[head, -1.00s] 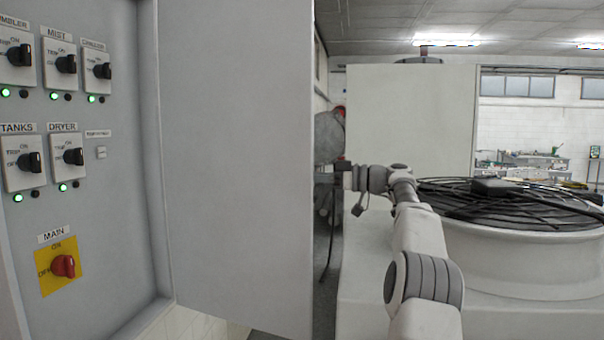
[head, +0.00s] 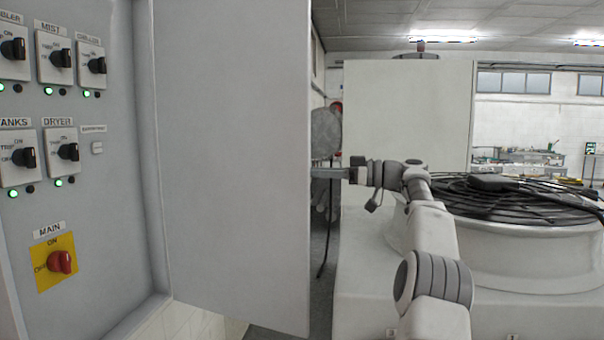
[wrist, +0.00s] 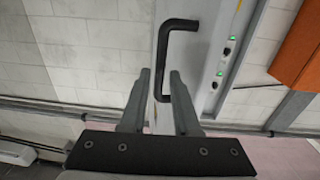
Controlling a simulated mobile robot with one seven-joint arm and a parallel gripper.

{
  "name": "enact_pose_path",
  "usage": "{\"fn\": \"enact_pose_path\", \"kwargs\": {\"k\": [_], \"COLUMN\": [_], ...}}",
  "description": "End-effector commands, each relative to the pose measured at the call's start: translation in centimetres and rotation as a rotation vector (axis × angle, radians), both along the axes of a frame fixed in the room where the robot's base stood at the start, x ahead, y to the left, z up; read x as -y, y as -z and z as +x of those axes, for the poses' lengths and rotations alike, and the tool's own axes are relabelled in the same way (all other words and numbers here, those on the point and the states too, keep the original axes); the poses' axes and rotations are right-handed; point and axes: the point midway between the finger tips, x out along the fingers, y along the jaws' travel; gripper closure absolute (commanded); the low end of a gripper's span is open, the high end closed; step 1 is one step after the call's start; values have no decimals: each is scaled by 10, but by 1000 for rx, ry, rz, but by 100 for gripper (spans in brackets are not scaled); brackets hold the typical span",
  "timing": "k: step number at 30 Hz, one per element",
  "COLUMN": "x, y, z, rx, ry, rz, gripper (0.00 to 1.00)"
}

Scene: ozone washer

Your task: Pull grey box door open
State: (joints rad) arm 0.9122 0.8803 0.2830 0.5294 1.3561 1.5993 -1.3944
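The grey box door (head: 235,170) stands swung out from the grey box (head: 95,215), whose switch panel is exposed. In the wrist view, a black bar handle (wrist: 178,24) is mounted on the door's face (wrist: 196,55). My gripper (wrist: 160,72) is open, with one finger on each side of the handle's long bar. Gaps show between the bar and the fingers; contact cannot be told. In the head view, my gripper (head: 322,172) is at the door's right edge, its tip partly hidden behind the door.
A red main switch (head: 60,262) and several black switches with green lights are on the box panel. A large round fan housing (head: 510,250) stands right of the door, close to my arm. A tall pale cabinet (head: 410,110) is behind. An orange panel (wrist: 298,50) shows in the wrist view.

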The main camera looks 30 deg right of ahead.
Motion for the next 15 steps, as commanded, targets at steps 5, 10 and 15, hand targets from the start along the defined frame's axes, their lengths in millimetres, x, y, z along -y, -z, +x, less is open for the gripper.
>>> {"fn": "enact_pose_path", "kwargs": {"k": [5, 10, 15], "x": [31, 50, 58], "y": [-1, -2, 0], "z": [-27, -45, -52], "rx": [1, 0, -1], "ry": [3, 2, 0], "rz": [1, 1, 1], "gripper": [70, 70, 70]}}
